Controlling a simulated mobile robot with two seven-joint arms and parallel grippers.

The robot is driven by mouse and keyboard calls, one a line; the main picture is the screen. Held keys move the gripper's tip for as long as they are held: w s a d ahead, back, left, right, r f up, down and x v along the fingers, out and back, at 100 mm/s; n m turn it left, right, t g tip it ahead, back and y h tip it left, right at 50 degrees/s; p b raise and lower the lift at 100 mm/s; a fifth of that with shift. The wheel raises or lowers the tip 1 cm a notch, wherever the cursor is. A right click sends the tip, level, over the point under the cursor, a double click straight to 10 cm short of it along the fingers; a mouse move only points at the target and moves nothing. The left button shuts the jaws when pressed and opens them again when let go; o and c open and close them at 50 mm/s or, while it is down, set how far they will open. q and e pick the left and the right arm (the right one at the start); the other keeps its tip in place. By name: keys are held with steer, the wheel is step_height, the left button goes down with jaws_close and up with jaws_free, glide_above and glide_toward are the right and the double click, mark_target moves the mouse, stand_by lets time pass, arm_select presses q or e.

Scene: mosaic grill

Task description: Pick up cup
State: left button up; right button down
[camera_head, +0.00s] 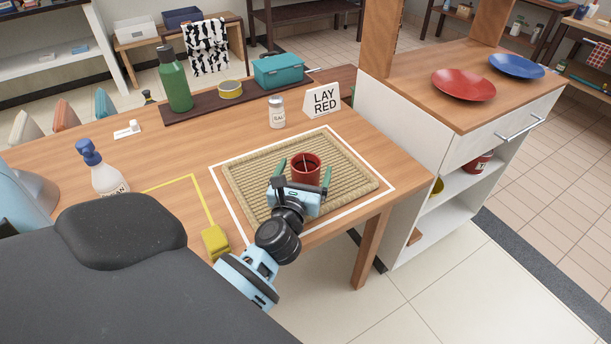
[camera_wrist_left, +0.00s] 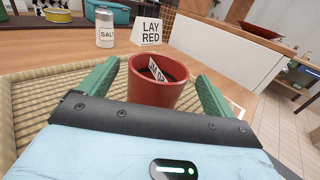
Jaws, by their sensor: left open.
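A red cup (camera_head: 306,167) stands upright on a woven tan mat (camera_head: 243,166) on the wooden table. It also shows in the left wrist view (camera_wrist_left: 158,92), with a white tag with black lettering and something dark inside it. My left gripper (camera_head: 304,174) is at the cup, its two green fingers open on either side of it. In the left wrist view the fingers (camera_wrist_left: 158,88) flank the cup, with a gap visible at least on the right. My right gripper is not in view.
A salt shaker (camera_head: 277,112) and a "LAY RED" sign (camera_head: 322,99) stand behind the mat. A spray bottle (camera_head: 101,170) and a yellow block (camera_head: 215,241) are to the left. Red (camera_head: 463,84) and blue (camera_head: 516,66) plates lie on the right-hand counter.

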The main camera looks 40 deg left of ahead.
mark_target(309, 156)
arm_select(q)
steer(key=x, duration=0.4)
steer(key=shift+w+a, duration=0.1)
steer(key=shift+a, duration=0.05)
steer(key=shift+c, duration=1.1)
steer(key=c, duration=0.9)
steer(key=shift+c, duration=0.2)
